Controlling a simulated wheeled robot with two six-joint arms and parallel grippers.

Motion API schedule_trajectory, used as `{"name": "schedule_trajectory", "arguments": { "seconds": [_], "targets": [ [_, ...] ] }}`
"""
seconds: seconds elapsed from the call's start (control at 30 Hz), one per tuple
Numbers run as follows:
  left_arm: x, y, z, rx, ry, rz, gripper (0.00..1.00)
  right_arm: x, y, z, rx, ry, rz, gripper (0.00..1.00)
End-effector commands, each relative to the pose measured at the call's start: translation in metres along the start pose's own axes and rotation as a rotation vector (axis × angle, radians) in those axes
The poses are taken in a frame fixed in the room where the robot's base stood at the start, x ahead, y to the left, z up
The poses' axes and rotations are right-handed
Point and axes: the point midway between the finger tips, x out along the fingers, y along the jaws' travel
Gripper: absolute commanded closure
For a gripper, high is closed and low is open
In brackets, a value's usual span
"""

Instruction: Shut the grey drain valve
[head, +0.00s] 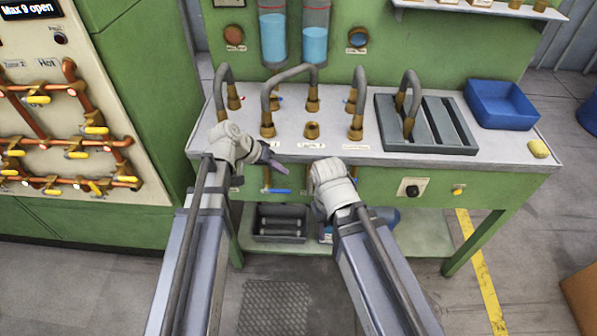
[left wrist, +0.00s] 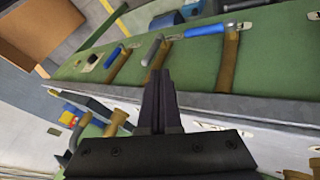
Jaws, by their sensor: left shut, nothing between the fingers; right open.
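The grey drain valve's lever (left wrist: 152,50) shows in the left wrist view on the green front panel, between two blue levers. It slants, and its lower end is close to my left fingertips (left wrist: 160,76) in that picture. I cannot tell whether they touch. In the head view I cannot make out the grey lever clearly near my grippers. My left gripper (head: 282,168) is shut and empty at the bench's front edge. My right gripper (head: 327,190) is just right of it; its fingers are largely hidden by its pale wrist, and it holds nothing I can see.
Bent grey pipes (head: 290,74) rise from the worktop. A grey ribbed tray (head: 433,103) and blue bin (head: 502,103) are at right. A dark bin (head: 280,225) sits on the shelf below.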

Motion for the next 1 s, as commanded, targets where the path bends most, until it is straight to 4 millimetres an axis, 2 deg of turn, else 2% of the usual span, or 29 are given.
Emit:
{"name": "schedule_trajectory", "arguments": {
  "seconds": [0.47, 0.57, 1.0],
  "targets": [
    [0.002, -0.001, -0.003, 0.000, 0.009, 0.005, 1.00, 0.002, 0.000, 0.000, 0.000, 0.000, 0.000, 0.50],
    [0.012, -0.002, -0.002, 0.001, 0.008, 0.005, 1.00, 0.011, -0.001, -0.001, 0.000, 0.000, 0.000, 0.50],
    [0.079, -0.002, -0.002, 0.001, 0.008, 0.005, 1.00, 0.065, -0.006, -0.004, 0.000, 0.000, 0.000, 0.50]
  ]
}}
